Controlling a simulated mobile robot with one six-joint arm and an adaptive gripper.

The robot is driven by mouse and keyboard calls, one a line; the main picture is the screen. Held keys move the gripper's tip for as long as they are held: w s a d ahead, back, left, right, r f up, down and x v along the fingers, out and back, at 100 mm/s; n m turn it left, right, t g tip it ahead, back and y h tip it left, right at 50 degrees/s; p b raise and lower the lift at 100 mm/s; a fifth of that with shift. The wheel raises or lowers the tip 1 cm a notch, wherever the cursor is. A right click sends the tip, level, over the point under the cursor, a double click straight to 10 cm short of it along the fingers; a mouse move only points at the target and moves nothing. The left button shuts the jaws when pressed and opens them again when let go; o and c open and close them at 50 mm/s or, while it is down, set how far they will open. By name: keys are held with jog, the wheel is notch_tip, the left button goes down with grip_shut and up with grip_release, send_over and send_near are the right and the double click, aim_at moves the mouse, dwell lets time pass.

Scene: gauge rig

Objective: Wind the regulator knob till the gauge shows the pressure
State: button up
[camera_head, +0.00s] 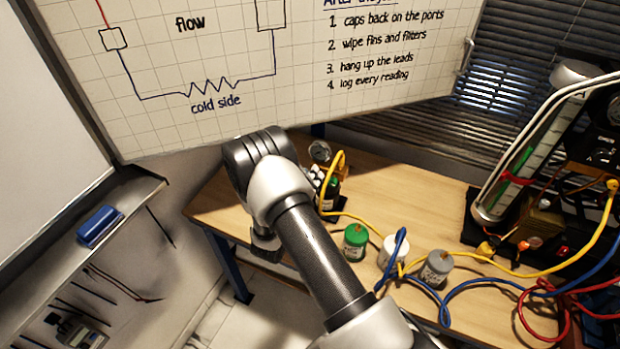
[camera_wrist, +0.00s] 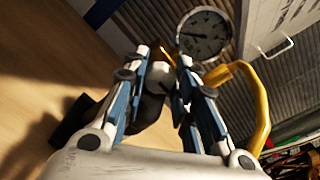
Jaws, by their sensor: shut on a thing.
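The round gauge (camera_wrist: 205,34) with a pale face and dark rim stands just beyond my fingers in the wrist view. A dark needle line shows on its left half, but the numbers are too small to read. My gripper (camera_wrist: 163,62) is shut on the pale regulator knob (camera_wrist: 160,76), with a finger on either side. A black part of the regulator shows below the knob between the fingers. In the head view the gauge (camera_head: 320,151) shows small at the table's far edge. My gripper (camera_head: 316,176) is beside it, partly hidden behind my arm.
A yellow hose (camera_wrist: 254,95) runs close on the right of my gripper. Green-, white- and grey-topped jars (camera_head: 355,242) stand on the wooden table (camera_head: 440,205). Blue and red hoses lie at the right near a tall glass tube (camera_head: 520,160). A whiteboard (camera_head: 230,70) hangs behind.

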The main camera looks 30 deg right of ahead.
jog(key=c, duration=0.3)
jog(key=shift+m, duration=0.3)
jog(key=shift+s+d+m+b, duration=0.1)
jog(key=shift+m+b, duration=3.55)
jog(key=shift+m, duration=1.95)
jog(key=o, duration=1.1)
jog(key=shift+c, duration=0.2)
